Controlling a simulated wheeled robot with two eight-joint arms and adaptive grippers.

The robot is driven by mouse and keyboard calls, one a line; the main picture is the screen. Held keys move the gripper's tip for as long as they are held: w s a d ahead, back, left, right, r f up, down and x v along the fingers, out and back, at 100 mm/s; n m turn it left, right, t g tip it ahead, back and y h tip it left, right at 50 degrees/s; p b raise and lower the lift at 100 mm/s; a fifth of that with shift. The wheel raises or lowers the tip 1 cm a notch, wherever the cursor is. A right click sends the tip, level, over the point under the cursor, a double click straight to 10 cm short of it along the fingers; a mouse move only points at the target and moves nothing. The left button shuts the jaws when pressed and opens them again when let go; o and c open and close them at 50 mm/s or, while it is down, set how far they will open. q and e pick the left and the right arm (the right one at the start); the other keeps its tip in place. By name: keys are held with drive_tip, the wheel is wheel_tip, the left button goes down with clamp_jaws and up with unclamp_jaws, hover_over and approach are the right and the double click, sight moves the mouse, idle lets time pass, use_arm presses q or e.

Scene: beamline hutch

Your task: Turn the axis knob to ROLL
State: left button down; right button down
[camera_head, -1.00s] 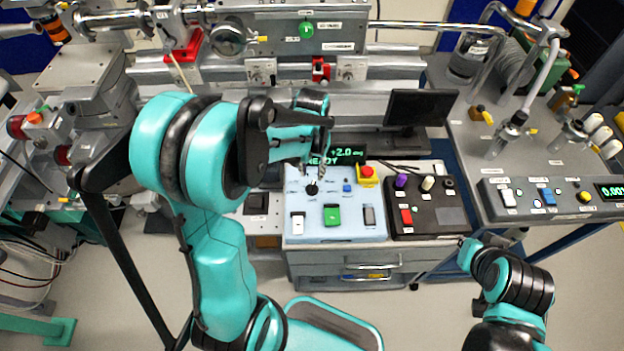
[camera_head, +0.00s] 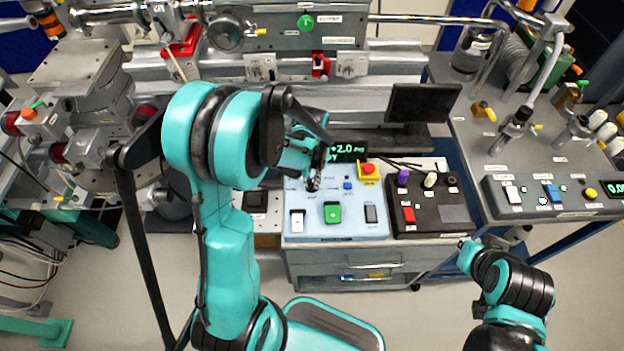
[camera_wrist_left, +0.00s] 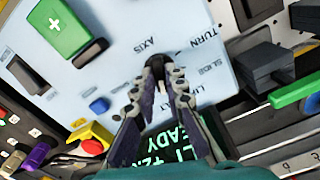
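The axis knob (camera_wrist_left: 156,62) is a small black knob on a pale blue control panel (camera_wrist_left: 200,65), beside the printed word AXIS. Several other words, such as TURN and LIFT, are printed around it; I cannot read ROLL. My left gripper (camera_wrist_left: 161,78) has its two fingertips at the knob, one on each side. A narrow gap shows between the fingers, but I cannot tell whether they touch the knob. In the head view the left gripper (camera_head: 313,183) hides the knob on the blue panel (camera_head: 350,213). The knob's pointer direction is hidden.
Near the knob are a green plus button (camera_head: 332,212), a blue button (camera_head: 348,186), a red emergency button (camera_head: 367,169) and a green-lettered display (camera_head: 346,152). A dark control box (camera_head: 455,214) stands at right, with a black monitor (camera_head: 423,103) behind.

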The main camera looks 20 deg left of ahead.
use_arm(q)
drive_tip(key=shift+m, duration=0.4)
drive_tip(key=m, duration=0.3)
drive_tip(key=shift+b, duration=0.4)
drive_tip(key=shift+m, duration=2)
drive_tip(key=c, duration=1.6)
unclamp_jaws()
drive_tip(key=shift+o, duration=0.2)
